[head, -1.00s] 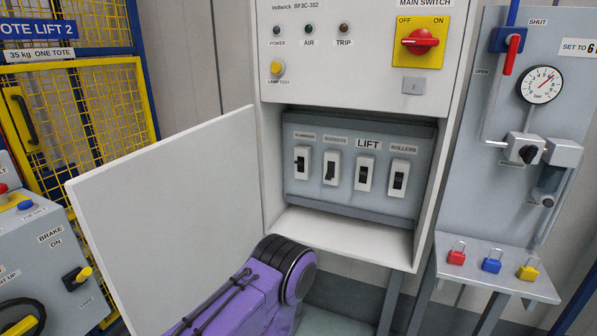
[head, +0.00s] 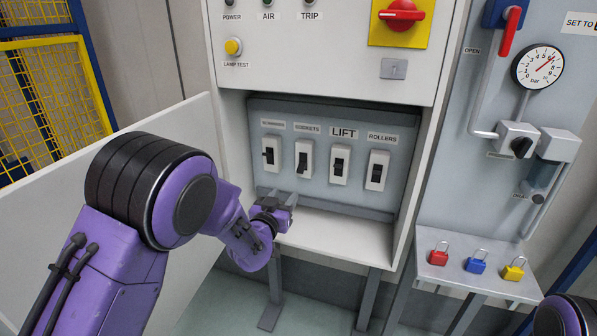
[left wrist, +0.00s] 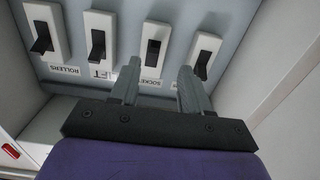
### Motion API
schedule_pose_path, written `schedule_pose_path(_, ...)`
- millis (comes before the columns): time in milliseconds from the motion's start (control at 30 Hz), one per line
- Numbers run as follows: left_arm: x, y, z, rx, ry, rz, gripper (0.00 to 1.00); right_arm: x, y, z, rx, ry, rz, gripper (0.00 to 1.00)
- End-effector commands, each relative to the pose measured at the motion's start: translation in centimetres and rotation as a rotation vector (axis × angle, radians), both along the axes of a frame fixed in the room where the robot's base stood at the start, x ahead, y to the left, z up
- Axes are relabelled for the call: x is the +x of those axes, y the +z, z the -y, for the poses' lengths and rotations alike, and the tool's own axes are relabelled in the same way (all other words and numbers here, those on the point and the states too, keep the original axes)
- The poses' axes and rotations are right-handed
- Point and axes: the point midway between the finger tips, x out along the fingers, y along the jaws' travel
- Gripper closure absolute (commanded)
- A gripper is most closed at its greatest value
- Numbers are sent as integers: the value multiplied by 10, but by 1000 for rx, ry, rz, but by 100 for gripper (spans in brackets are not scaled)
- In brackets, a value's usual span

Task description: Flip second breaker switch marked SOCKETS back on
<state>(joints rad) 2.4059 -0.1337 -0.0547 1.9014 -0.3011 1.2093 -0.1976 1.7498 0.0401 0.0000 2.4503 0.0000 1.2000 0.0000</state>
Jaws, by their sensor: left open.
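The SOCKETS breaker (head: 303,158) is second from the left in a row inside the open grey box. Its black lever looks tipped down, unlike its neighbours; the wrist view, upside down, shows this breaker (left wrist: 153,52) too. The first breaker (head: 271,154) is to its left, its label too small to read. The LIFT breaker (head: 339,164) and the ROLLERS breaker (head: 377,170) are to its right. My left gripper (head: 283,199) is open and empty, just below and in front of the first two breakers. In the wrist view its fingers (left wrist: 160,68) point at the row, apart from the SOCKETS lever.
The box door (head: 60,225) hangs open at the left, behind my left arm. The box's bottom ledge (head: 335,237) lies under the breakers. A red main switch (head: 402,12) is above. A gauge panel (head: 480,190) and several padlocks (head: 475,265) are at the right.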

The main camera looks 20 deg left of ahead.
Motion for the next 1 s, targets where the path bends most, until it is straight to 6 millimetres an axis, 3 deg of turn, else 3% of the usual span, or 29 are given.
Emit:
schedule_pose_path(100,13,20,6,17,-17,38,53,0,2,0,0,0,0,57)
schedule_pose_path(533,97,18,10,13,-18,35,53,0,17,0,-1,0,1,57)
schedule_pose_path(700,111,18,10,13,-17,33,53,0,19,0,-1,0,1,57)
schedule_pose_path(967,112,17,10,13,-17,33,53,0,18,0,0,0,0,57)
schedule_pose_path(1000,112,17,10,13,-17,33,63,0,18,0,-1,0,1,57)
